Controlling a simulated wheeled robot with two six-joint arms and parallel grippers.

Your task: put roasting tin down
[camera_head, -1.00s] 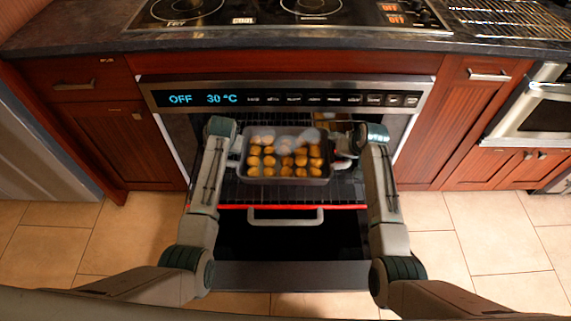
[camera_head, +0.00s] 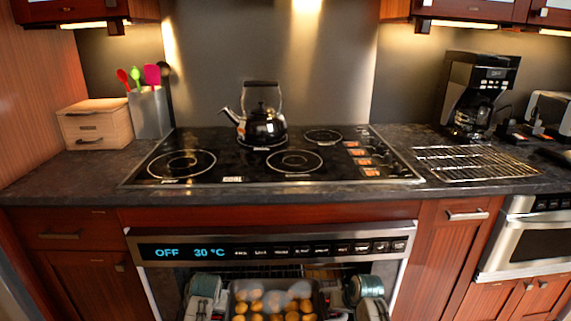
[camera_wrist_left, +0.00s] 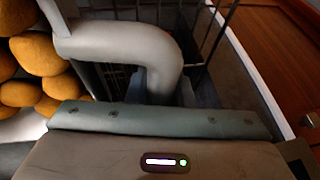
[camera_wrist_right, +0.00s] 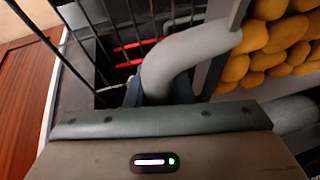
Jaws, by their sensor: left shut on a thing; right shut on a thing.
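The grey roasting tin (camera_head: 322,297), filled with round yellow-orange food, is at the bottom edge of the head view, in front of the oven's control panel. Its near part is cut off. My left gripper (camera_head: 221,294) is shut on the tin's left handle, a thick grey loop that shows in the left wrist view (camera_wrist_left: 135,42). My right gripper (camera_head: 340,294) is shut on the right handle, which shows in the right wrist view (camera_wrist_right: 190,55). Oven rack wires show close by the handles; whether the tin touches a rack is hidden.
On the counter is a black hob (camera_head: 240,165) with a kettle (camera_head: 262,128) on it. A wire cooling rack (camera_head: 475,162) lies right of the hob, before a coffee maker (camera_head: 478,95). A wooden box (camera_head: 95,122) and utensil holder (camera_head: 150,112) stand left.

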